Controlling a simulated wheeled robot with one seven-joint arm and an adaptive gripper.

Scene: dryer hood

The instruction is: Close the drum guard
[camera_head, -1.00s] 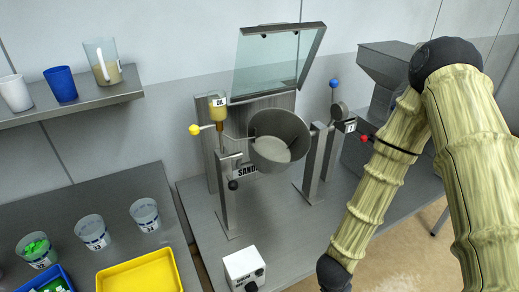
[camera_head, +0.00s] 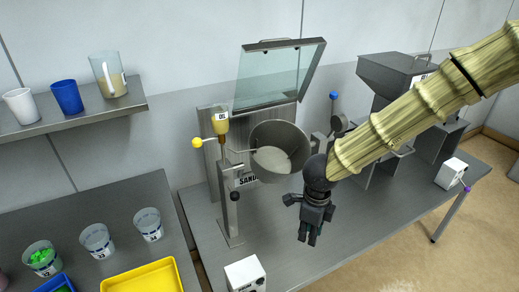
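The drum guard (camera_head: 268,76) is a clear panel in a metal frame. It stands raised and tilted back above the metal drum (camera_head: 279,150), whose open mouth faces up and toward me. A thin handle bar shows at the guard's top edge. My gripper (camera_head: 308,236) hangs pointing down in front of and to the right of the drum, below the guard and apart from it. Its fingers look close together, but the gap is too small to judge. My arm hides part of the drum's right support.
A white control box (camera_head: 245,274) sits at the front edge. A metal hopper machine (camera_head: 394,80) is at the right. Bench surface before the drum is clear.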

